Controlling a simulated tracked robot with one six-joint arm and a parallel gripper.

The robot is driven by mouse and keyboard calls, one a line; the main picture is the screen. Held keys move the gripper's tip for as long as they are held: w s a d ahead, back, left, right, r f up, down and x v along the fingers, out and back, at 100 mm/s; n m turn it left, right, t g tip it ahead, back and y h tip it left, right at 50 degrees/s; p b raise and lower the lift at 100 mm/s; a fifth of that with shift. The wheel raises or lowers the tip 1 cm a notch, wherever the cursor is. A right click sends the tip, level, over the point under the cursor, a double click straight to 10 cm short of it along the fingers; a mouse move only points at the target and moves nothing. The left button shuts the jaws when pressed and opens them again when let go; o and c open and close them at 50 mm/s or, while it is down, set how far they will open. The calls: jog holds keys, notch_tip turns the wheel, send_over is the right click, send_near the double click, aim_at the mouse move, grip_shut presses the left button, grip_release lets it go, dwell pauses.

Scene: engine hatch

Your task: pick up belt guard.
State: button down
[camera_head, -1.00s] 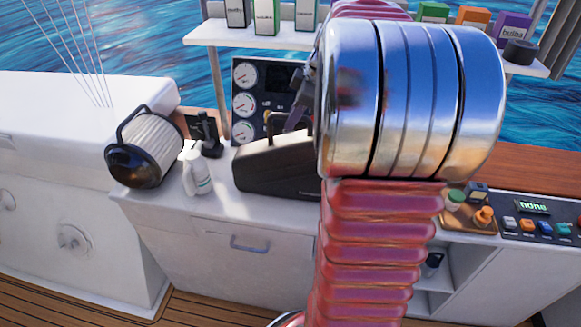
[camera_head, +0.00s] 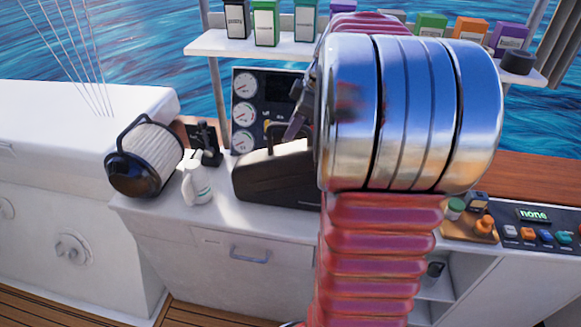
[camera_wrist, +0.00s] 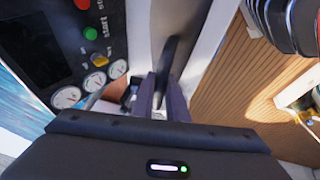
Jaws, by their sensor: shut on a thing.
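The belt guard (camera_head: 270,180) is a dark, long cover with a rounded top edge. It stands upright on the white counter in front of the gauge panel in the head view. My gripper (camera_head: 290,138) comes down on its top edge from the right, and my arm hides the guard's right end. Whether the guard's underside is clear of the counter cannot be told.
The gauge panel (camera_head: 245,112) stands close behind the guard. A white bottle (camera_head: 196,183) and a ribbed filter with a black handle (camera_head: 150,155) stand to the left. A shelf (camera_head: 260,48) with several boxes runs above. A button panel (camera_head: 545,230) is at the right.

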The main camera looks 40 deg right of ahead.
jog(key=shift+r, duration=0.15)
notch_tip(320, 180, up, 10)
jog(key=shift+f, duration=0.1)
dwell(0.5)
dwell(0.6)
